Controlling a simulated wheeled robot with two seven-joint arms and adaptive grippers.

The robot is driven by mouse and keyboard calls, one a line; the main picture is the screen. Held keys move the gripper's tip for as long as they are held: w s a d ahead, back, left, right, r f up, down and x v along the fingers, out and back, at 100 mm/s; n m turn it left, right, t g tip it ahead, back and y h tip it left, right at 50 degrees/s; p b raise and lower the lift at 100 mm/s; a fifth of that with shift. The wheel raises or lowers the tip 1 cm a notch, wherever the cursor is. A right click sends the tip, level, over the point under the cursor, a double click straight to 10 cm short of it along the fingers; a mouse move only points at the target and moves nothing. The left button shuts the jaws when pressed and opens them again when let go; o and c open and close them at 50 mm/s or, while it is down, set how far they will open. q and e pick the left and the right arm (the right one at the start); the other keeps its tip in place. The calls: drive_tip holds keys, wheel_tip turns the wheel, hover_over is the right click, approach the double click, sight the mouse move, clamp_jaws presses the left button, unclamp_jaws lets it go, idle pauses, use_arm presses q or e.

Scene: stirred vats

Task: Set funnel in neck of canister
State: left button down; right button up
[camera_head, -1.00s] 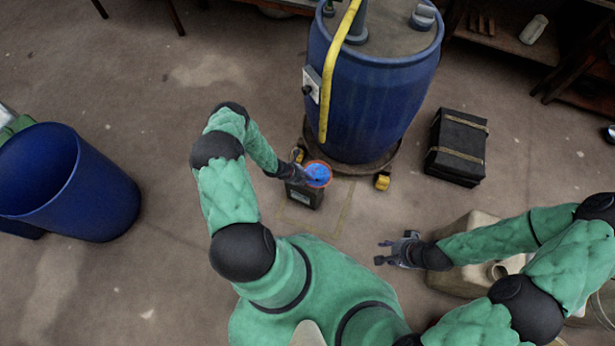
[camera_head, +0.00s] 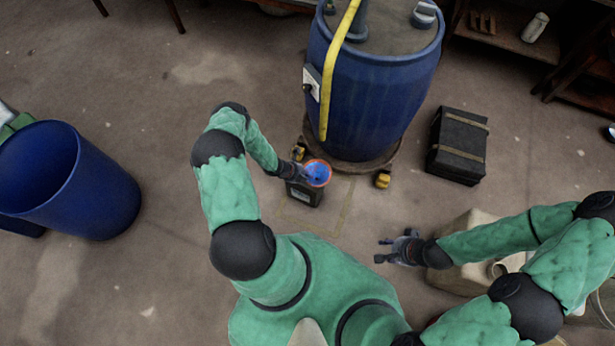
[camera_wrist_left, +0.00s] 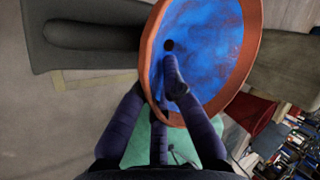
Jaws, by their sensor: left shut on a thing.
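The funnel (camera_head: 318,172) is blue inside with an orange-red rim. It shows large in the left wrist view (camera_wrist_left: 215,50), with a dark hole in its bowl. My left gripper (camera_head: 300,178) is shut on the funnel's near rim, one finger inside the bowl. The dark canister (camera_head: 305,194) stands on the floor below the funnel in the head view; its dark body also shows in the left wrist view (camera_wrist_left: 80,45). The canister's neck and the funnel's spout are hidden, so I cannot tell whether they meet. My right gripper (camera_head: 382,251) is open and empty above the floor.
A big blue drum (camera_head: 370,90) with a yellow hose (camera_head: 335,75) stands on a wheeled dolly just behind the canister. A black case (camera_head: 458,145) lies to the right. A beige jug (camera_head: 465,280) is under my right arm. A blue bin (camera_head: 85,185) stands left.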

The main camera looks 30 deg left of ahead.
use_arm(q)
drive_tip(key=shift+f, duration=0.35)
idle(0.3)
drive_tip(key=c, duration=1.3)
unclamp_jaws()
drive_tip(key=shift+a+r, duration=0.1)
drive_tip(key=v, duration=1.1)
drive_tip(key=shift+s+a+r, duration=0.15)
drive_tip(key=shift+s+r, duration=0.05)
drive_tip(key=shift+r, duration=0.1)
